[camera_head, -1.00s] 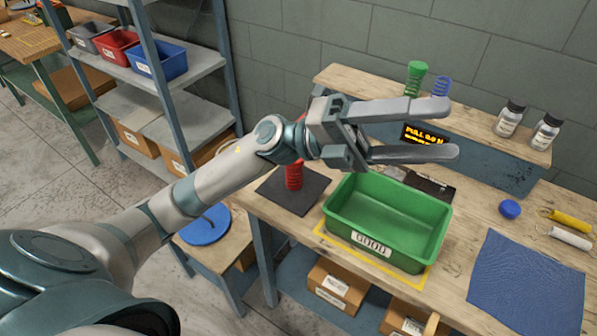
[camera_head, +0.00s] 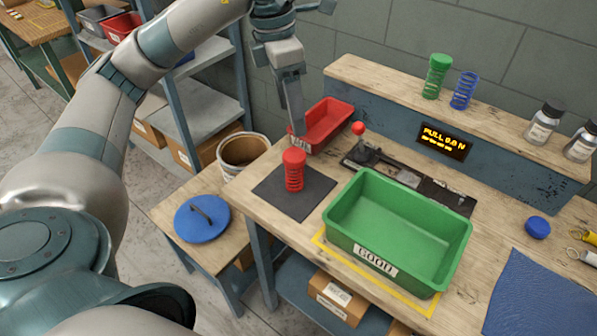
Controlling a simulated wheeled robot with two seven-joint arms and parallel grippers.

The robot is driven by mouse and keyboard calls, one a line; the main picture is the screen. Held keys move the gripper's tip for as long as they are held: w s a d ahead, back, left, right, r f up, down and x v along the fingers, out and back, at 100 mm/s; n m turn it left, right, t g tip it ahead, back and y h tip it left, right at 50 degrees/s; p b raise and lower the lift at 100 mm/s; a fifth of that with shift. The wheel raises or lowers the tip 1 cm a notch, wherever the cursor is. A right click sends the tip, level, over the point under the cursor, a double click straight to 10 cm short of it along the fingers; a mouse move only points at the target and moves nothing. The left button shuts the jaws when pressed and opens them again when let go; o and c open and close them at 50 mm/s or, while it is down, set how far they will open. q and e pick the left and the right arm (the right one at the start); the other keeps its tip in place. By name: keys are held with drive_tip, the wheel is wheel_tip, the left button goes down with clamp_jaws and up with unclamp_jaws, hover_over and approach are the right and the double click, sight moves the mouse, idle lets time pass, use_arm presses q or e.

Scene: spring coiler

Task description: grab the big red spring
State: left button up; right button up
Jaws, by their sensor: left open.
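The big red spring (camera_head: 294,172) stands upright on a dark square mat (camera_head: 268,190) at the left end of the workbench, with a solid red cap on top. My left gripper (camera_head: 296,130) is open and points down, its fingers seen nearly edge-on so that one largely hides the other. In the picture its tips are just above the spring's cap, against the red bin. I cannot tell its exact distance from the spring. My right gripper is not in view.
A red bin (camera_head: 336,127) and a red-knobbed lever device (camera_head: 372,160) stand behind. A green bin (camera_head: 375,257) is to the right of the mat. A green spring (camera_head: 435,76) and a blue spring (camera_head: 463,91) stand on the raised shelf beside bottles.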

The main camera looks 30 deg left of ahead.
use_arm(q)
drive_tip(key=shift+a+r, duration=0.2)
drive_tip(key=shift+a, duration=0.35)
drive_tip(key=shift+f, duration=0.1)
